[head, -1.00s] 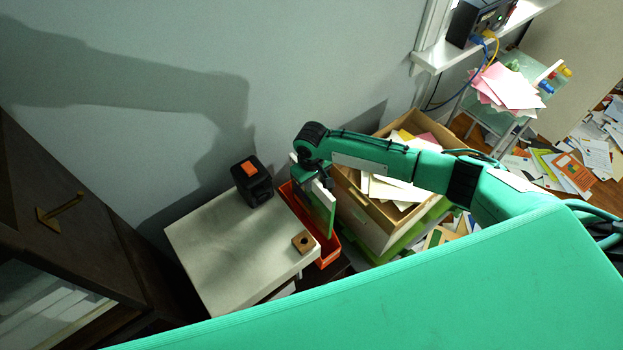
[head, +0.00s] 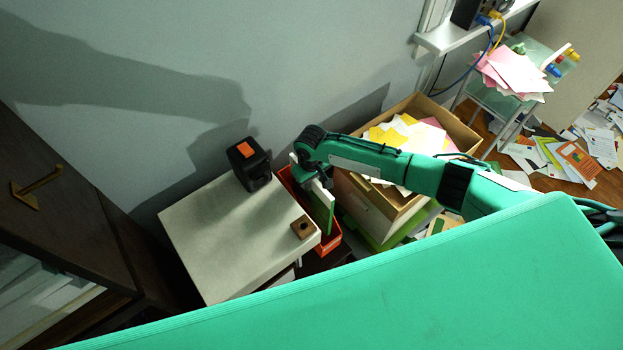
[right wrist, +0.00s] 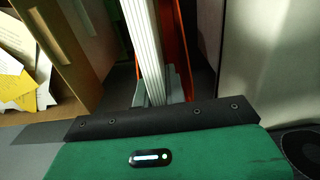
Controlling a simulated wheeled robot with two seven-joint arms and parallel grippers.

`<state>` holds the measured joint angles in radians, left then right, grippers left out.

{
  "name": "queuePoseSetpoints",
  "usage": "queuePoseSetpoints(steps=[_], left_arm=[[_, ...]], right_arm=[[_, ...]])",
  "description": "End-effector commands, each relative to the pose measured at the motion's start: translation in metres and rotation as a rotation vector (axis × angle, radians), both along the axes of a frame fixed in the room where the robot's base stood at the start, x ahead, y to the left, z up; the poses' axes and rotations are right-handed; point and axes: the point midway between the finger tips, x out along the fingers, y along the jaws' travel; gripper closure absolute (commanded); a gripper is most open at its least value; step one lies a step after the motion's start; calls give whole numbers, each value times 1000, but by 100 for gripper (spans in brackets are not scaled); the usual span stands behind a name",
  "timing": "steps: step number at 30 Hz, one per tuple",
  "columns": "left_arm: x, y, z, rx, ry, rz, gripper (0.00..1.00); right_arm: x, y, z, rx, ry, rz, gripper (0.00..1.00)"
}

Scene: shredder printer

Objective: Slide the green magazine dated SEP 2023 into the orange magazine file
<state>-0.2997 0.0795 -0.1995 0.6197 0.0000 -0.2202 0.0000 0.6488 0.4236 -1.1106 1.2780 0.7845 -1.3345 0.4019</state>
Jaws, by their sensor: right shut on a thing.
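The green magazine (head: 326,214) stands on edge, its date not readable from here. My right gripper (head: 316,184) is shut on its upper part. In the right wrist view the magazine's pale page edges (right wrist: 147,35) run between my grey fingers (right wrist: 157,86). The orange magazine file (head: 329,243) stands beside the white cabinet, directly below and around the magazine's lower part in the head view. In the right wrist view an orange wall of the file (right wrist: 177,45) is close beside the magazine. How deep the magazine sits in it I cannot tell. My left gripper is not in view.
The white cabinet top (head: 225,235) left of the file bears a black device (head: 248,165) and a small brown block (head: 302,227). A wooden box of papers (head: 375,205) stands close on the file's right. A dark cabinet (head: 65,190) is at far left.

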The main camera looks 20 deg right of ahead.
Motion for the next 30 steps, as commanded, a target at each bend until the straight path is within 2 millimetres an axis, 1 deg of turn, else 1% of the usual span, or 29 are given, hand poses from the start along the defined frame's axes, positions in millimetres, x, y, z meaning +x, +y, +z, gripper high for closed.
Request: queuePoseSetpoints(steps=[1,3,30], left_arm=[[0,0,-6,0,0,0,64],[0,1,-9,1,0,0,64],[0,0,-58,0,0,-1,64]], right_arm=[[0,0,-8,1,0,-1,100],[0,0,-14,0,1,-1,100],[0,0,-94,0,0,-1,100]])
